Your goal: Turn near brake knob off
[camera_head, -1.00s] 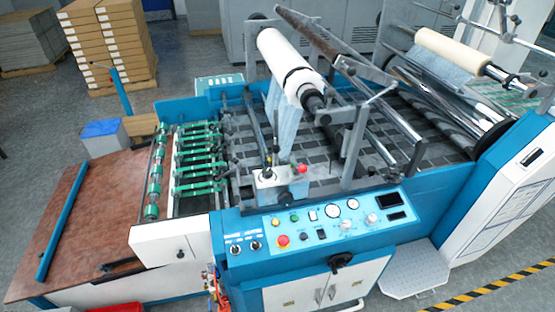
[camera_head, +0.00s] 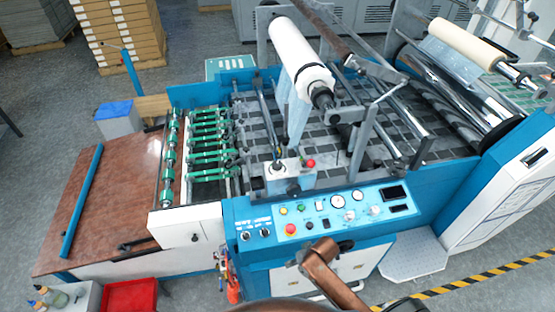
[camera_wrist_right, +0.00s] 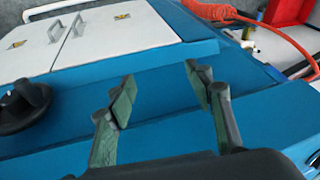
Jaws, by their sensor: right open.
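No knob in view is marked as the near brake knob, so I cannot tell which it is. A black round hand knob (camera_wrist_right: 28,108) sits on the blue machine front in the right wrist view. The near end of the white film roll (camera_head: 300,50) carries a dark shaft collar (camera_head: 323,97) in the head view. The control panel (camera_head: 330,228) has small knobs, buttons and gauges. My right gripper (camera_wrist_right: 161,84) is open and empty over the blue front surface, to the right of the black knob and apart from it. My left gripper is out of view.
White cabinet doors (camera_wrist_right: 95,38) with handles lie beside the blue surface. An orange coiled hose (camera_wrist_right: 225,14) hangs near the machine's corner. A red bin (camera_head: 130,296) and a brown table (camera_head: 115,195) stand at the left. A metal step plate (camera_head: 412,258) is at the right.

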